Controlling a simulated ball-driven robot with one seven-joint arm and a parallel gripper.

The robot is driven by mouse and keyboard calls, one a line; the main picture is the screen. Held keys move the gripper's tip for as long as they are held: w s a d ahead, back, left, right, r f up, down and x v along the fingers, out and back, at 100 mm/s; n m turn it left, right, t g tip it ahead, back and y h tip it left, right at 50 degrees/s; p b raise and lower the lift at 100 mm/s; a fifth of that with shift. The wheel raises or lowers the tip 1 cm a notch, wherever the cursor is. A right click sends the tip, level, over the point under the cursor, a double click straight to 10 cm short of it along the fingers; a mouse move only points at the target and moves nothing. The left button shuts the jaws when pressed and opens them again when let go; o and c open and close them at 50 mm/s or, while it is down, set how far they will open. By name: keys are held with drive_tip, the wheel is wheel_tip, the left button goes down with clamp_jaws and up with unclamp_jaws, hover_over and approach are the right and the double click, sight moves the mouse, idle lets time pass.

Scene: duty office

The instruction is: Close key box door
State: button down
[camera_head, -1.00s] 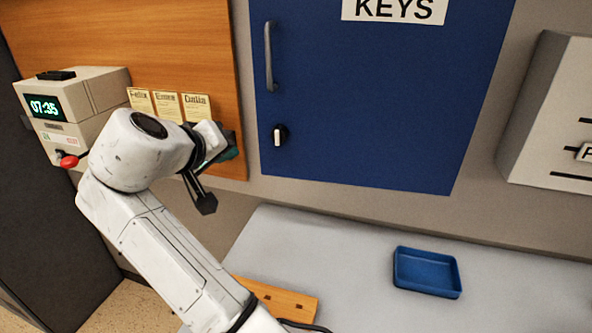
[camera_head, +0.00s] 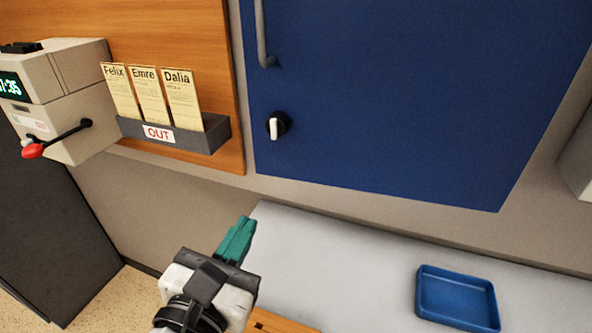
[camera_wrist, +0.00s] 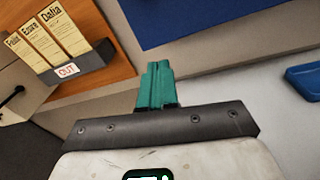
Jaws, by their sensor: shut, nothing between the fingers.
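The blue key box door (camera_head: 400,100) fills the upper right of the head view. It has a grey bar handle (camera_head: 263,35) and a black and white turn knob (camera_head: 277,126) near its left edge. The door looks flat against its box, but I cannot tell whether it is fully closed. Its lower corner shows in the wrist view (camera_wrist: 185,22). My gripper (camera_head: 240,238) is shut and empty, its teal fingers together, below and left of the knob and apart from the door. The fingers also show in the wrist view (camera_wrist: 155,85).
A grey OUT rack (camera_head: 180,133) with three name cards hangs left of the door. A time clock (camera_head: 60,100) with a red-tipped lever is further left. A blue tray (camera_head: 457,297) lies on the pale counter (camera_head: 350,260), otherwise largely clear.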

drive_tip(key=s+n, duration=0.1)
drive_tip(key=n, duration=0.1)
drive_tip(key=p, duration=0.1)
approach(287, 167)
drive_tip(key=x, duration=0.7)
drive_tip(key=shift+f, duration=0.1)
